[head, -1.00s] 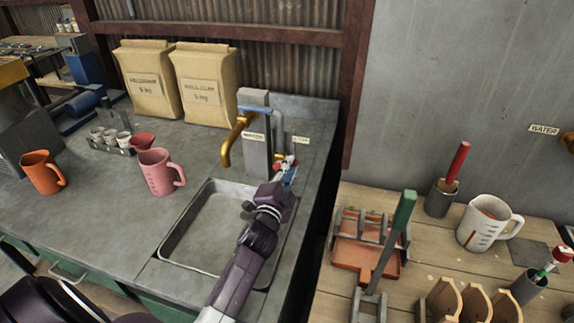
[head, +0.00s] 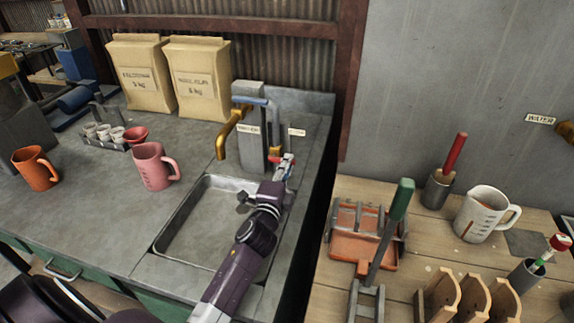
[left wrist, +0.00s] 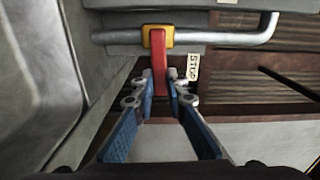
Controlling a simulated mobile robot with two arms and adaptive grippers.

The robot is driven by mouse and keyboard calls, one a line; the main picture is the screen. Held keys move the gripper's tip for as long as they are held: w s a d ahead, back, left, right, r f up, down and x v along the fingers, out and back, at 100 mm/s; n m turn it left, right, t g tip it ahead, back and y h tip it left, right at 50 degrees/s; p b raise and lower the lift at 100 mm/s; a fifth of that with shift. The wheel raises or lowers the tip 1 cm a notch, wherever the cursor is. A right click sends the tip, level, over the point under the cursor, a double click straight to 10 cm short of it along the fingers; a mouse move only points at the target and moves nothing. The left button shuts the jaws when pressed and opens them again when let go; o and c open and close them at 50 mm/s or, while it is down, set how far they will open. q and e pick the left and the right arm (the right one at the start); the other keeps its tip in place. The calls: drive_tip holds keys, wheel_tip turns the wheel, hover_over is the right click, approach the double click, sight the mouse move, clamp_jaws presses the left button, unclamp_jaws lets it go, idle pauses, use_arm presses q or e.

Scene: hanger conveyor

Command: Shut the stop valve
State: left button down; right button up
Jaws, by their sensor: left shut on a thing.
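The stop valve shows in the left wrist view as a yellow body (left wrist: 156,36) on a grey pipe, with a red lever (left wrist: 158,64) pointing down the picture, across the pipe's line. A "STOP" tag (left wrist: 193,66) hangs to its right. My left gripper (left wrist: 165,80) has its fingertips on both sides of the lever, shut on it. In the head view my left gripper (head: 284,167) reaches over the right side of the sink to the valve beside the tap post. There the fingers and arm largely hide the valve. My right gripper is not in view.
A brass tap spout (head: 230,133) overhangs the sink (head: 168,227) left of my gripper. A pink jug (head: 151,166) and orange jug (head: 36,168) stand on the counter. Paper sacks (head: 139,76) stand behind. A wooden bench (head: 315,285) with tools lies right.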

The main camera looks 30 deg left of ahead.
use_arm(q)
drive_tip(key=c, duration=1.9)
unclamp_jaws()
drive_tip(key=shift+c, duration=0.2)
drive_tip(key=shift+s, duration=0.1)
drive_tip(key=v, duration=1.1)
drive_tip(key=shift+s+d, duration=0.2)
drive_tip(key=shift+s, duration=0.2)
